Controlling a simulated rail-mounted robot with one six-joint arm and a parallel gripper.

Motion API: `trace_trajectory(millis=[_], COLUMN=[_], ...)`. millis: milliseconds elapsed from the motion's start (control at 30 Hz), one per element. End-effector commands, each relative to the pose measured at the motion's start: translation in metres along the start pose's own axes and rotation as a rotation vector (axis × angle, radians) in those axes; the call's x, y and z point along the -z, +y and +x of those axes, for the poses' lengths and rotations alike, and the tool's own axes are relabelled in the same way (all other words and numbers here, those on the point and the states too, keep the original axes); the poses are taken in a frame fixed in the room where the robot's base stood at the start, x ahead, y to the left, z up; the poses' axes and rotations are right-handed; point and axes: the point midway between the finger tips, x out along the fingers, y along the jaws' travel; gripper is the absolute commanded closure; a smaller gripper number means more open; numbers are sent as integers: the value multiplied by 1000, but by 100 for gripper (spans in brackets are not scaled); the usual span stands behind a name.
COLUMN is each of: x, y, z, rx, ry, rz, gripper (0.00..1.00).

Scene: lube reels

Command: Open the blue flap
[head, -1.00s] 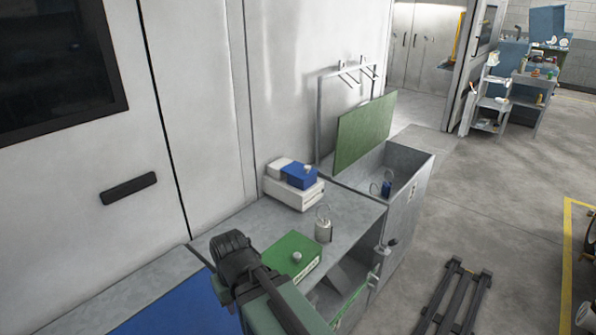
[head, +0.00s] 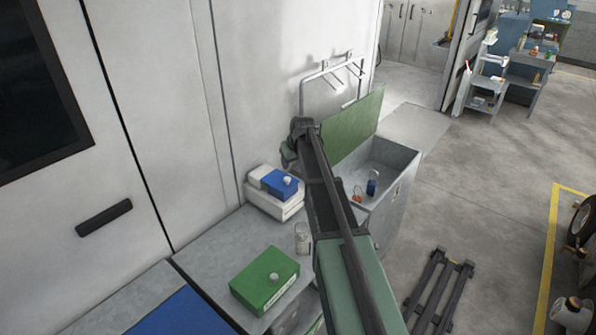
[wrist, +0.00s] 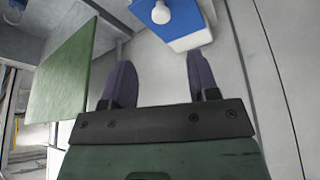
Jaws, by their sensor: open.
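The blue flap (head: 281,184), with a pale round knob, lies shut on the right part of a white box (head: 276,206) against the wall, at the back of the grey bench. In the wrist view the blue flap (wrist: 145,12) and its knob show at the top, beyond the fingertips. My gripper (wrist: 159,62) is open, with nothing between its two purple fingers. It is apart from the flap. In the head view my arm reaches up past the right of the box, and the fingers are hard to make out there.
Behind my arm is an open grey bin (head: 397,160) with a raised green lid (head: 352,129); a blue bottle (head: 372,184) is inside. The wall is close at left.

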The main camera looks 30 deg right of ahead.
Motion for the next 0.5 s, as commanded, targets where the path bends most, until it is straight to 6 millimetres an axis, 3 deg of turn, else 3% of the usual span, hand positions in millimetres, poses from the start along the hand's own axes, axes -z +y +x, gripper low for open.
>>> trace_trajectory(millis=[167, 500], x=[-3, -4], y=[0, 0], z=[26, 103], rx=[0, 0], ry=[-1, -2], rz=[1, 2], gripper=[45, 45])
